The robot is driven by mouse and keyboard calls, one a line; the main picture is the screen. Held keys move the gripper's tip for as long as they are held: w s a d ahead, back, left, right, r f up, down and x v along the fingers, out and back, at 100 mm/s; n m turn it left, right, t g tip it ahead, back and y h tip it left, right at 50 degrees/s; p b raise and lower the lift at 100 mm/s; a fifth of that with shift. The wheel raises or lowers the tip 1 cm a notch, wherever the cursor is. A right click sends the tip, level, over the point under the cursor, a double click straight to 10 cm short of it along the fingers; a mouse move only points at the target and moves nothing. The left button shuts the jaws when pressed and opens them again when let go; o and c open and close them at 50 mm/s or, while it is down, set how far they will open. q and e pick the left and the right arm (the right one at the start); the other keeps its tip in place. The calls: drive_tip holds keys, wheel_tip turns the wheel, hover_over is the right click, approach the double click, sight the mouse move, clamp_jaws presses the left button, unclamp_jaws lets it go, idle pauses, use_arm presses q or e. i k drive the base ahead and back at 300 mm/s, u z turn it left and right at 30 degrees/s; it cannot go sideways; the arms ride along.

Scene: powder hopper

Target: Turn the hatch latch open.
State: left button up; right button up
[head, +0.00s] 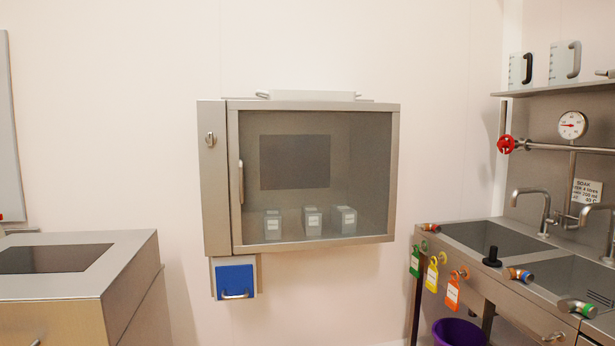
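A steel wall cabinet (215,220) with a clear-fronted door (318,248) hangs on the wall ahead. A small upright oval metal fitting (210,140), which looks like a latch, sits high on the narrow panel left of the door. A vertical bar handle (241,182) is on the door's left side, and the door looks closed. Below the cabinet is a blue flap (234,277) with a small horizontal handle (235,295). I cannot tell for sure which fitting is the hatch latch. Neither of my grippers is in view.
Several small grey labelled boxes (313,220) stand inside the cabinet. A steel unit (130,262) stands at the left. At the right is a sink counter (510,285) with taps, coloured tags and a purple bucket (458,332). The space before the cabinet looks clear.

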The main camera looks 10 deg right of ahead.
sight(210, 138)
drive_tip(key=u, duration=0.4)
drive_tip(key=i, duration=0.5)
drive_tip(key=u, duration=0.45)
